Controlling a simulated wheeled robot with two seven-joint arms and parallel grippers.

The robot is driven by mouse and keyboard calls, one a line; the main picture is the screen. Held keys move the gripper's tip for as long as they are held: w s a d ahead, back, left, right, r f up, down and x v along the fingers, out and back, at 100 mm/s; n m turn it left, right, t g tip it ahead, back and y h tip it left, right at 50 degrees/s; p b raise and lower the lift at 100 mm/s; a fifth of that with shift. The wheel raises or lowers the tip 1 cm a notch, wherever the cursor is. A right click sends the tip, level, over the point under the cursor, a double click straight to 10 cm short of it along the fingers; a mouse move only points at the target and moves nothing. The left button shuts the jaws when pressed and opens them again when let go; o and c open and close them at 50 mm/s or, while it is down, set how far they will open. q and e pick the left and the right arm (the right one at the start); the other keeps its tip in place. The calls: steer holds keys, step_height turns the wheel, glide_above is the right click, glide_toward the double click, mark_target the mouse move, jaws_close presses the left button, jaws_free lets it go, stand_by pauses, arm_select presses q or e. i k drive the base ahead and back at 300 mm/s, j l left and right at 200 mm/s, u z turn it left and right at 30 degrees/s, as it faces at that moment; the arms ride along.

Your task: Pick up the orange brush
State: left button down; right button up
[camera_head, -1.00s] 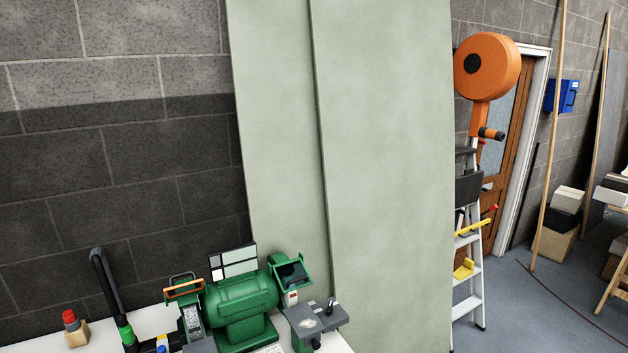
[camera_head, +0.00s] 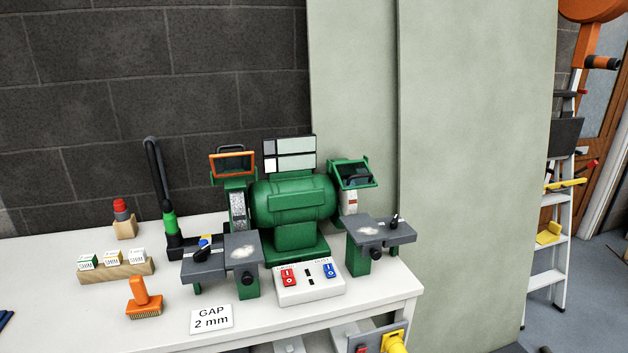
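The orange brush (camera_head: 143,300) stands on the white workbench (camera_head: 60,255) at the lower left of the head view. Its handle points up and its bristles face down on the bench top. It is left of the sign reading "GAP 2 mm" (camera_head: 212,319) and in front of a wooden block with labelled pieces (camera_head: 116,269). Neither of my grippers is in view.
A green bench grinder (camera_head: 293,205) with grey tool rests stands right of the brush. A switch box (camera_head: 309,284), a black and green hose lamp (camera_head: 165,205) and a red-topped wooden item (camera_head: 124,220) are nearby. Bench space left of the brush is mostly clear.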

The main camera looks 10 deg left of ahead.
mark_target(143, 306)
steer(key=j+u, duration=0.15)
steer(key=u, duration=1.35)
steer(key=k+j, duration=0.05)
